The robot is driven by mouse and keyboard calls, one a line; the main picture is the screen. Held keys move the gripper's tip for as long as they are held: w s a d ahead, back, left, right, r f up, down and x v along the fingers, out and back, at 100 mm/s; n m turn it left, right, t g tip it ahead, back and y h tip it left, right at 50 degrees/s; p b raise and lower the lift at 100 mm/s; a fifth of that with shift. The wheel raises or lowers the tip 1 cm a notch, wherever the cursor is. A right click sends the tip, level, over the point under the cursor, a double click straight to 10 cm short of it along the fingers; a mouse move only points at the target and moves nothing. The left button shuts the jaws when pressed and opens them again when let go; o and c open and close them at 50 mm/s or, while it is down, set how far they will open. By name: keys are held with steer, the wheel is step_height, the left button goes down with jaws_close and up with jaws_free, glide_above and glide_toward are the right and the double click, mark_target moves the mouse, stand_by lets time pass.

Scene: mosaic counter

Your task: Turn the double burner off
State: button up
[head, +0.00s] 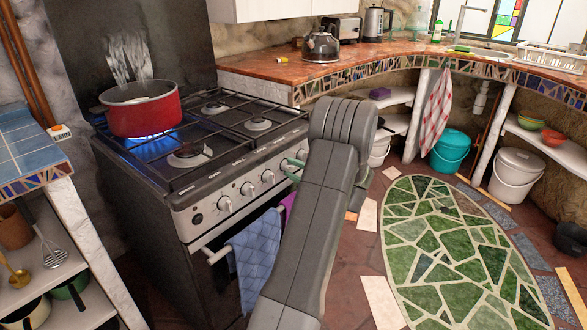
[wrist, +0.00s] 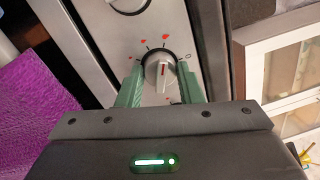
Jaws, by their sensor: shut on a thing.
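The gas stove (head: 190,215) has a row of silver knobs (head: 247,189) along its front panel. A blue flame (head: 150,147) burns under the red pot (head: 145,112) at the back left; I see no flame on the other burners. My gripper (wrist: 160,84) has green fingers on either side of one silver knob (wrist: 162,73) and is shut on it. The knob's red line points nearly straight up in the wrist view, between flame marks and a round mark at right. In the head view, my arm hides the right end of the panel and most of the gripper (head: 291,169).
A blue towel (head: 256,258) hangs from the oven handle, and a purple cloth (wrist: 38,92) hangs beside it. A kettle (head: 321,46) stands on the counter (head: 270,70). Open floor with a green mosaic (head: 455,250) lies right of my arm.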

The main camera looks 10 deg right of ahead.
steer(key=m+p, duration=0.2)
steer(key=m, duration=0.5)
steer(key=shift+r+p, duration=0.15)
steer(key=shift+p, duration=0.25)
steer(key=m+h+p, duration=0.1)
steer(key=m+p, duration=0.1)
steer(key=m, duration=0.2)
steer(key=shift+t, duration=0.3)
steer(key=shift+m+p, duration=0.7)
steer(key=shift+m, duration=0.6)
steer(key=o, duration=1)
steer(key=shift+s, duration=0.15)
steer(key=v, duration=1.3)
steer(key=shift+s+d, duration=0.1)
steer(key=shift+s, duration=0.25)
